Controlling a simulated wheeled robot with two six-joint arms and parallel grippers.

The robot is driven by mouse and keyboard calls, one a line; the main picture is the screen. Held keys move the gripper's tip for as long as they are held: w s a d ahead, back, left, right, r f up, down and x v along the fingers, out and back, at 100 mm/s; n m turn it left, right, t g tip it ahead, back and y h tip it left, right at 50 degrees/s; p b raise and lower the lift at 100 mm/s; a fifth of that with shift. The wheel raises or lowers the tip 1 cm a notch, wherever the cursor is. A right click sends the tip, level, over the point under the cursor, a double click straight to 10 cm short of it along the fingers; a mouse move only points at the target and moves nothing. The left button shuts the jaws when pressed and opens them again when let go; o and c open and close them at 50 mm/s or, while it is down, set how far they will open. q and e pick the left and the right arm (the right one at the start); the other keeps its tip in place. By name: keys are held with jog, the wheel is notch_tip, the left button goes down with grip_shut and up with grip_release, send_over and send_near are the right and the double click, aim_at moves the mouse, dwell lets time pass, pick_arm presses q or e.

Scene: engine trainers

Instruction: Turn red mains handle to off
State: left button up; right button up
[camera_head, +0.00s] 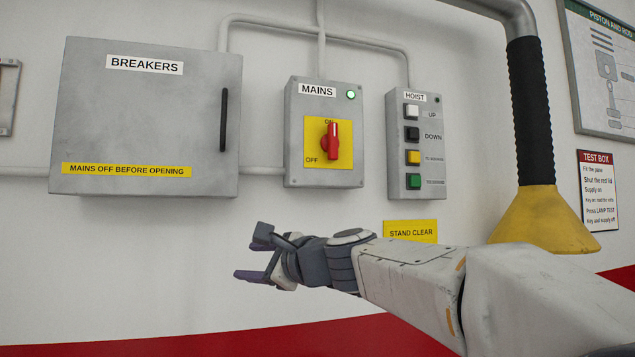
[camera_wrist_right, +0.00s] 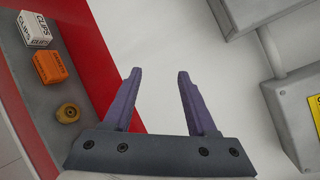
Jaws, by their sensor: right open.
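The red mains handle (camera_head: 332,141) sits on a yellow plate (camera_head: 316,158) marked ON at the top and OFF at the lower left. It stands upright, pointing to ON. The grey MAINS box (camera_head: 296,130) has a lit green-white lamp (camera_head: 351,95). My right gripper (camera_head: 250,261) is open and empty, below and left of the MAINS box, its fingers pointing left. In the right wrist view, both purple fingers of the right gripper (camera_wrist_right: 158,95) are spread with nothing between them. My left gripper is not in view.
A BREAKERS cabinet (camera_head: 140,125) is left of the MAINS box. A HOIST button box (camera_head: 431,150) is to its right, and a black and yellow hose (camera_head: 531,120) hangs further right. The wrist view shows a CLIPS box (camera_wrist_right: 35,30) and an orange box (camera_wrist_right: 50,66) on a grey surface.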

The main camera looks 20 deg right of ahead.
jog(key=w+d+r+m+t+h+p, duration=0.1)
jog(key=d+r+m+t+h, duration=0.15)
jog(key=d+r+m, duration=0.35)
jog(key=w+d+r+m+t+h, duration=0.1)
jog(key=w+d+r+m+t, duration=0.15)
jog(key=d+r, duration=0.5)
jog(key=m+t+h+p, duration=0.1)
jog(key=m+t+h, duration=0.2)
jog(key=m, duration=0.4)
send_near(334, 131)
jog(key=shift+m+h, duration=0.25)
jog(key=shift+h, duration=0.1)
jog(key=p+x, duration=0.6)
jog(key=x, duration=0.2)
jog(key=shift+a+r, duration=0.1)
jog(key=shift+r, duration=0.15)
jog(key=shift+w+p, duration=0.35)
jog(key=shift+w, duration=0.35)
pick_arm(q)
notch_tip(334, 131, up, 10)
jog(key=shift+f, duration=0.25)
pick_arm(e)
jog(key=shift+c, duration=0.3)
grip_shut()
